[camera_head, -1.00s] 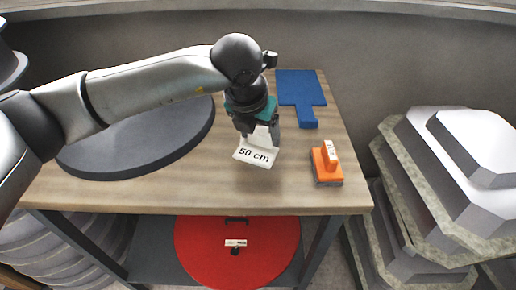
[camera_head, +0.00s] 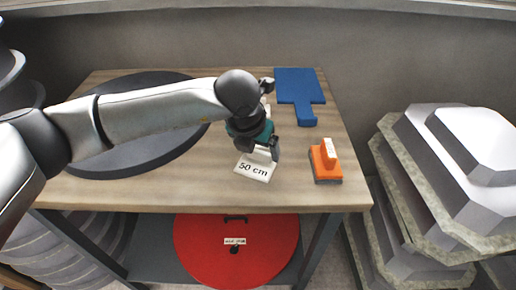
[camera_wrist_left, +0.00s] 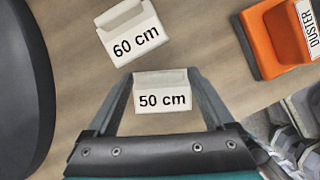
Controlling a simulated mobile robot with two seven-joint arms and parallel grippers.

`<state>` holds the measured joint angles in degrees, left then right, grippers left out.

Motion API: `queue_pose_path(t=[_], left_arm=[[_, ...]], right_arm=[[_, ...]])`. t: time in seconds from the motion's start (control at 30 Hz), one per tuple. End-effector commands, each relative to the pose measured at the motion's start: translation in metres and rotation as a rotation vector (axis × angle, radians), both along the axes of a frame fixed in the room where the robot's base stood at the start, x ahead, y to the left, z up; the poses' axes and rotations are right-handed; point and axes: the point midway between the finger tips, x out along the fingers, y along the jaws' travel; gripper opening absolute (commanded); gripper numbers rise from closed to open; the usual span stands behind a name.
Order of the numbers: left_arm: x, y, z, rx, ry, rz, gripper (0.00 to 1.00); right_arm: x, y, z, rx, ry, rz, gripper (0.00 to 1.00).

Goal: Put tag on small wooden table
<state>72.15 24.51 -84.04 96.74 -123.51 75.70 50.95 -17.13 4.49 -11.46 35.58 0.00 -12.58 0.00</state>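The white tag marked "50 cm" (camera_head: 255,170) is low over or on the wooden table (camera_head: 200,193), left of the orange duster. I cannot tell whether it touches the top. My left gripper (camera_head: 262,152) points down at it. In the left wrist view, the fingers (camera_wrist_left: 162,77) stand at both side edges of the tag (camera_wrist_left: 163,100), with its folded upper part between the fingertips. The gripper appears shut on the tag. My right gripper is not in view.
A second tag marked "60 cm" (camera_wrist_left: 134,38) lies close by. An orange duster (camera_head: 325,162) is to the right, a blue paddle-shaped board (camera_head: 300,88) behind, a dark disc (camera_head: 110,160) left. A red disc (camera_head: 236,262) lies below; stacked moulds (camera_head: 440,190) stand right.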

Motion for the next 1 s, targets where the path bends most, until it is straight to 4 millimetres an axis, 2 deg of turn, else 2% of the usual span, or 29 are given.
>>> queue_pose_path(t=[0.03,0.1,0.47,0.57,0.8,1.0], left_arm=[[0.0,0.0,0.0,0.0,0.0,0.0,0.94],[0.0,0.0,0.0,0.0,0.0,0.0,1.0],[0.0,0.0,0.006,-0.001,-0.002,0.0,1.0],[-0.005,0.003,0.021,-0.002,-0.003,0.0,1.0],[-0.024,0.01,0.07,-0.002,-0.005,-0.001,1.0],[-0.036,0.015,0.101,-0.002,-0.003,0.001,1.0]], right_arm=[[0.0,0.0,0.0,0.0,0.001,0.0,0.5],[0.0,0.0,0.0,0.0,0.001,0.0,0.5],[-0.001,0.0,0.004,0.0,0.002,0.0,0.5],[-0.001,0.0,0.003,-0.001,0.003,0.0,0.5],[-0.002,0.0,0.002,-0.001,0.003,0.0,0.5],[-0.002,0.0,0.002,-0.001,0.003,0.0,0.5]])
